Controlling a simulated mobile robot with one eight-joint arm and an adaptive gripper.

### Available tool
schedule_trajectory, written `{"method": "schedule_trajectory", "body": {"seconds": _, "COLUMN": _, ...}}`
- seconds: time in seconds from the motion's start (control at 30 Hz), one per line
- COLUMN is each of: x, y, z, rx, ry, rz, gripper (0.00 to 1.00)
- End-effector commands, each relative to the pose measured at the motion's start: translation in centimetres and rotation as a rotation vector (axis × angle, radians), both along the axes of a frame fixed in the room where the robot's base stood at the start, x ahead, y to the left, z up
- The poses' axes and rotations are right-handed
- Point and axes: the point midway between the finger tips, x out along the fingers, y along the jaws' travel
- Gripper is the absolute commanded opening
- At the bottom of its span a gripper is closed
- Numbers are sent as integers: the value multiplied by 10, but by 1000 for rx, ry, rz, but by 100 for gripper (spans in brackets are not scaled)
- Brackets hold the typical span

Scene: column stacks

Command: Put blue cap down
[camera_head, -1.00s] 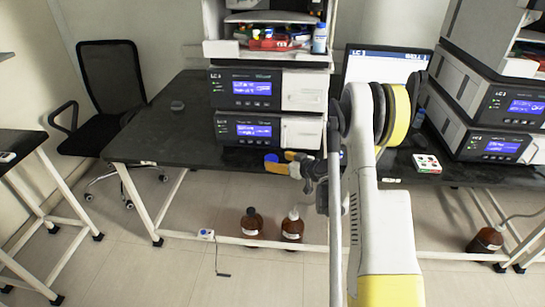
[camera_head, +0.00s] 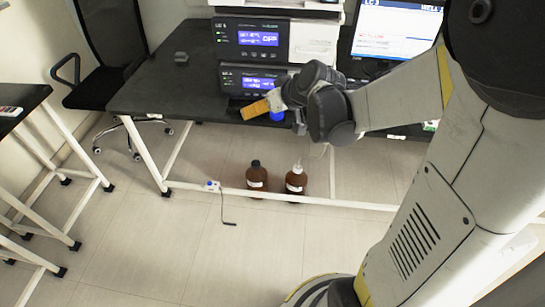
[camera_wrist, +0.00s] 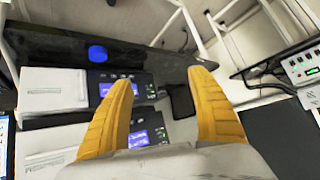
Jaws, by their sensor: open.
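The blue cap (camera_head: 277,116) shows at the front edge of the black bench (camera_head: 140,100), beside my gripper in the head view. In the wrist view the cap (camera_wrist: 97,53) lies on the dark bench top, left of the left finger and outside the jaws. My gripper (camera_wrist: 160,76) has its two yellow-orange fingers spread wide, with nothing held between them. In the head view the gripper (camera_head: 255,110) hangs over the bench's front edge, and its far parts are partly hidden by my wrist.
Stacked instruments with blue displays (camera_head: 258,39) stand right behind the gripper. A monitor (camera_head: 397,30) is to the right. Two brown bottles, one black-capped (camera_head: 256,178) and one white-capped (camera_head: 296,180), stand below the bench. The bench's left part is mostly clear.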

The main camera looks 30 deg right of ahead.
Motion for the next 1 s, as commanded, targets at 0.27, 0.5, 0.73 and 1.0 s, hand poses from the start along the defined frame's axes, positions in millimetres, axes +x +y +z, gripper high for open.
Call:
{"method": "schedule_trajectory", "body": {"seconds": 0.27, "x": -116, "y": 63, "z": 38, "rx": -61, "ry": 136, "rz": -60, "gripper": 68}}
{"method": "schedule_trajectory", "body": {"seconds": 0.5, "x": -190, "y": 74, "z": 39, "rx": -116, "ry": 178, "rz": -125, "gripper": 68}}
{"method": "schedule_trajectory", "body": {"seconds": 0.73, "x": -209, "y": 73, "z": 37, "rx": -132, "ry": 184, "rz": -149, "gripper": 68}}
{"method": "schedule_trajectory", "body": {"seconds": 1.0, "x": -208, "y": 73, "z": 37, "rx": -132, "ry": 183, "rz": -150, "gripper": 68}}
